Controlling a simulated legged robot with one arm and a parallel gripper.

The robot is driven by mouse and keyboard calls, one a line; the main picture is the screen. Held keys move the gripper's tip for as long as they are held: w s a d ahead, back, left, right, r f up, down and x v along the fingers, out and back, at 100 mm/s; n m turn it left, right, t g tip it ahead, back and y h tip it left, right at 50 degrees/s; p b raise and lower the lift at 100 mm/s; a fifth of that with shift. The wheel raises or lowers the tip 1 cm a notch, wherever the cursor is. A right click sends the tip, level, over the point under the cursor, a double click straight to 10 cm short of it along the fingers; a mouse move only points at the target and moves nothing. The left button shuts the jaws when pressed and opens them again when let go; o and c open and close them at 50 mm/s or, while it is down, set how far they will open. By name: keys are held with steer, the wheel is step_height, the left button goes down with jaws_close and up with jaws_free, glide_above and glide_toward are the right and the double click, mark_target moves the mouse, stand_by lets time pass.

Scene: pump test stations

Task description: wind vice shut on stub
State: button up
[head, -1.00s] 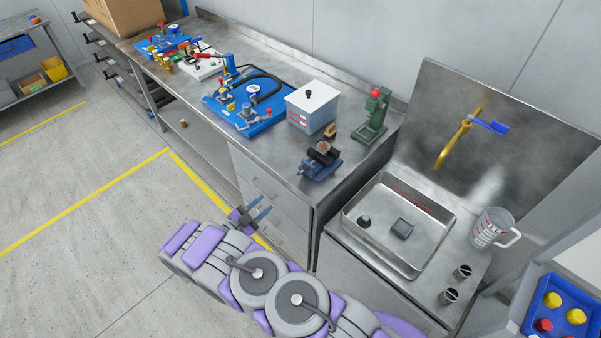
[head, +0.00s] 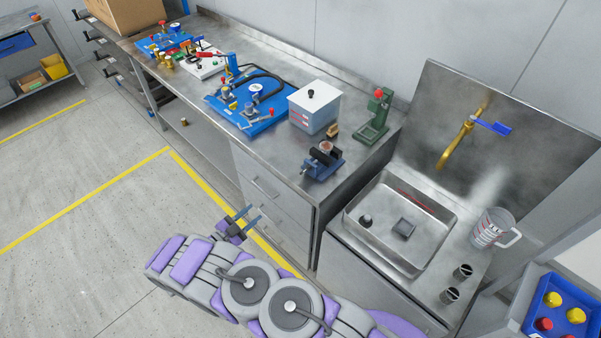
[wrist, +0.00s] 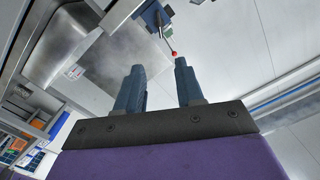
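The small blue vice (head: 323,163) stands on the bench near its front right corner, with dark jaws. A brownish round stub (head: 325,147) shows at the jaws; whether they touch it I cannot tell. My gripper (head: 255,213) is off the bench's front side, left of and below the vice in the picture, apart from it. In the wrist view the two fingers (wrist: 158,67) are spread with nothing between them.
A grey-white box (head: 314,108), a small wooden block (head: 332,131) and a green stand (head: 374,117) are behind the vice. Blue pump boards (head: 250,105) lie further left. A sink (head: 400,220) with a jug (head: 493,229) is at right. The floor at left is clear.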

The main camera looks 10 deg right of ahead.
steer(key=v, duration=1.1)
steer(key=shift+s+a, duration=0.15)
steer(key=shift+s, duration=0.2)
steer(key=b, duration=1.1)
glide_toward(303, 172)
steer(key=shift+m+h, duration=0.3)
steer(key=shift+h, duration=0.1)
steer(key=b+x, duration=0.3)
steer(key=x, duration=0.6)
steer(key=shift+w+d, duration=0.2)
steer(key=shift+c, duration=0.3)
jaws_close()
